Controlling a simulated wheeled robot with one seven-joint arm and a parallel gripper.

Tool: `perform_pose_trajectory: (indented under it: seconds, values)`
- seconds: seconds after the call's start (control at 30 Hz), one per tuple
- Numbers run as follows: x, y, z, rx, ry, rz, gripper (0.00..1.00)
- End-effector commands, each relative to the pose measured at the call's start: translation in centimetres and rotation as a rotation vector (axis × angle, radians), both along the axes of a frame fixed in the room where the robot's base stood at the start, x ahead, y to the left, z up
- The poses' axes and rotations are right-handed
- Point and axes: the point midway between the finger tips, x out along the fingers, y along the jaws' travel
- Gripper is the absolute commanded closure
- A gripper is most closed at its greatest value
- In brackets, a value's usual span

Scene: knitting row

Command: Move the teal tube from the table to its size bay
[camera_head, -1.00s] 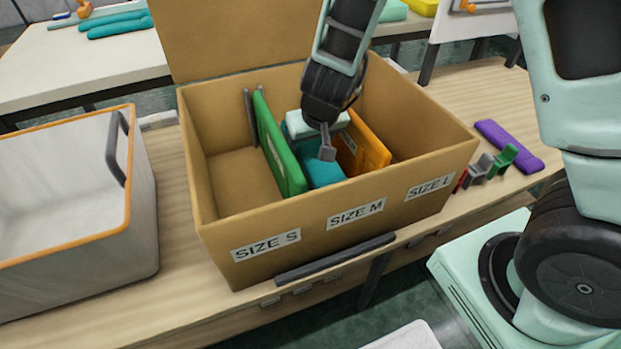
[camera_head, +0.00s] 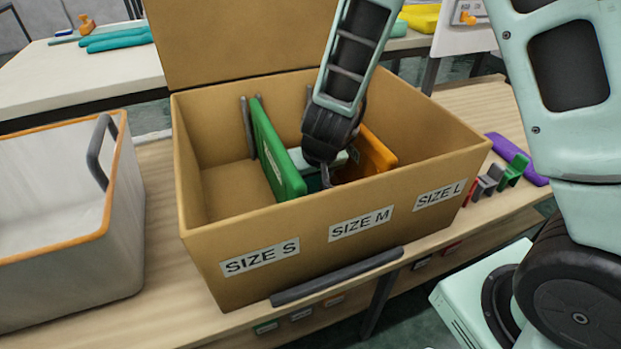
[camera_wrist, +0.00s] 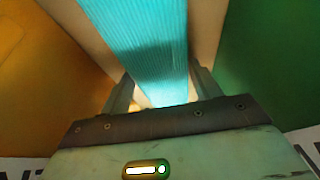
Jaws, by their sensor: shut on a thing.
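The teal ribbed tube (camera_wrist: 150,45) runs between the two fingers of my gripper (camera_wrist: 161,92) in the wrist view, and my gripper is shut on it. In the head view my gripper (camera_head: 327,168) is down inside the cardboard box (camera_head: 215,200), and only a sliver of teal shows below it. It is in the middle bay, behind the SIZE M label (camera_head: 362,224), between the green divider (camera_head: 277,150) and the orange divider (camera_head: 374,153). Whether the tube touches the box floor is hidden.
The SIZE S bay at the left shows bare floor. A white bin with an orange rim (camera_head: 60,245) stands left of the box. A purple piece (camera_head: 518,160) and small clips (camera_head: 490,180) lie at the right. Teal tubes (camera_head: 118,38) lie on the back table.

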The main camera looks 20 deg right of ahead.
Motion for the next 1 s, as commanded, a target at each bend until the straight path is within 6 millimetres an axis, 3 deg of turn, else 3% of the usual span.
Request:
perform_pose_trajectory:
  seconds: [0.07, 0.1, 0.17, 0.2, 0.57, 1.0]
  values:
    - [0.0, 0.0, -0.3, 0.000, 0.000, 0.000, 0.59]
    - [0.0, 0.0, -0.3, 0.000, 0.000, -0.001, 0.35]
    - [0.0, 0.0, -0.3, 0.000, 0.000, -0.001, 0.18]
    - [0.0, 0.0, -0.3, 0.000, 0.000, -0.001, 0.16]
    - [-0.1, 0.0, 0.5, -0.001, -0.001, 0.002, 0.16]
    - [-3.3, 0.0, 8.7, -0.001, -0.001, 0.002, 0.16]
